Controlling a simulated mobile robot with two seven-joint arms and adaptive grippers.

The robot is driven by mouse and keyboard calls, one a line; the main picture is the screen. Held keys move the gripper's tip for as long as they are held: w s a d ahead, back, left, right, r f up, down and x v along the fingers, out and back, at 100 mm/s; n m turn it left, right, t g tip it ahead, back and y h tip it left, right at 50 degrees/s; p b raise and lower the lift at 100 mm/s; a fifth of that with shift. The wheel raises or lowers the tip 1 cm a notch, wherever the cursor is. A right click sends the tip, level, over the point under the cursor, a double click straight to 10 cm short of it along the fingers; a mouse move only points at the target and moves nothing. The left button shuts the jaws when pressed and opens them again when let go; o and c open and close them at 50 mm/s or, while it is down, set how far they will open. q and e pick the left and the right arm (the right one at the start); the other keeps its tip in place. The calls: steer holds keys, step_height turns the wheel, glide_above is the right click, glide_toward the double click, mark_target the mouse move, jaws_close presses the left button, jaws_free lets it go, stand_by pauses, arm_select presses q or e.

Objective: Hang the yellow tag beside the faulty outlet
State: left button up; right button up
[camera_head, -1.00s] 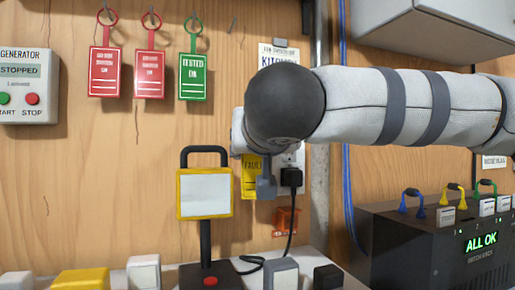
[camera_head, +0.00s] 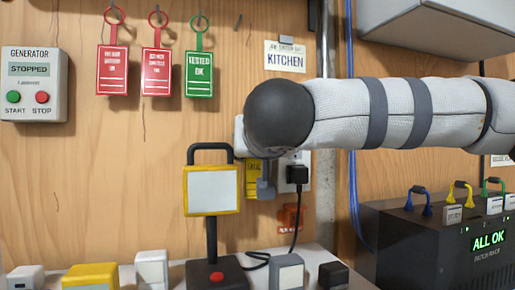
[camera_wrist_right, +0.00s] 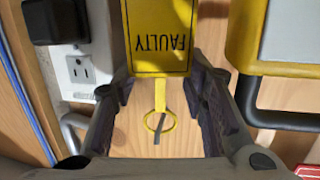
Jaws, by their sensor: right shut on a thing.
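The yellow tag (camera_head: 254,172), marked FAULTY, is partly hidden by my right arm and a work lamp in the head view. In the right wrist view the tag (camera_wrist_right: 158,35) appears upside down between the fingers of my right gripper (camera_wrist_right: 163,85), which is shut on it. The tag's yellow ring (camera_wrist_right: 160,122) surrounds a thin dark nail; I cannot tell whether it bears on it. The white outlet (camera_wrist_right: 82,72) is beside the tag; it also shows in the head view (camera_head: 303,158), with a black plug (camera_head: 297,175) in it. My left gripper is out of view.
A yellow-framed work lamp (camera_head: 211,190) stands close left of the tag. Two red tags (camera_head: 113,70) and a green tag (camera_head: 199,74) hang above. A black switch box (camera_head: 430,245) is at right. Small boxes line the front ledge. Bare wood lies left of the lamp.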

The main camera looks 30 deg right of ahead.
steer(key=o, duration=0.9)
